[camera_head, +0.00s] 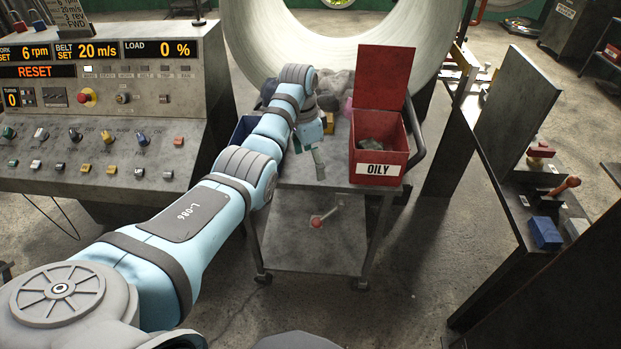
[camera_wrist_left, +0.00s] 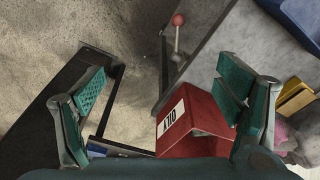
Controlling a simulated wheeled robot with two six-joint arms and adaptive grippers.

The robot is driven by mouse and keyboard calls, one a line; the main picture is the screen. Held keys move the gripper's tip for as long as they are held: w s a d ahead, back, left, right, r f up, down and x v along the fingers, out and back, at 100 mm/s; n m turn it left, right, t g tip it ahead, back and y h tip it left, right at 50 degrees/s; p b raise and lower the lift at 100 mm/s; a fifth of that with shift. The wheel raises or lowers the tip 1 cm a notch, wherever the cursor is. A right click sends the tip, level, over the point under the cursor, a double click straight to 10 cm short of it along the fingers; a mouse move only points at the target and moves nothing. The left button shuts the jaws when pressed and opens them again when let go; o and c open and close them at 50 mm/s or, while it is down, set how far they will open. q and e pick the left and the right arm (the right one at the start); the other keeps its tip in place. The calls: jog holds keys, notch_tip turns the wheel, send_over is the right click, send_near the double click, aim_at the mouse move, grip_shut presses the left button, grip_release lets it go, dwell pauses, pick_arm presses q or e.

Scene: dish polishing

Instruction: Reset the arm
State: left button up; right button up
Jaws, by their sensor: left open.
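My left arm reaches from the lower left across the head view to the grey cart (camera_head: 330,180). My left gripper (camera_head: 309,158) hangs over the cart's upper shelf, just left of the red OILY bin (camera_head: 380,167), and is partly hidden by its own wrist. In the left wrist view the gripper (camera_wrist_left: 160,80) has its two green-padded fingers wide apart with nothing held between them. The red bin (camera_wrist_left: 192,122) shows low between the fingers, close to the right-hand one. My right gripper is not in view.
The bin's lid (camera_head: 383,75) stands open, with grey cloth inside. Behind the cart is a large pale ring (camera_head: 345,45). A control console (camera_head: 100,110) showing RESET stands at left. A dark bench (camera_head: 505,170) with a blue block (camera_head: 545,232) stands at right. Floor between is clear.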

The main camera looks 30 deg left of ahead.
pick_arm(q)
jog(key=shift+a+f, duration=0.8)
jog(key=shift+f, duration=0.05)
jog(key=shift+s+r, duration=0.1)
jog(key=shift+s, duration=0.05)
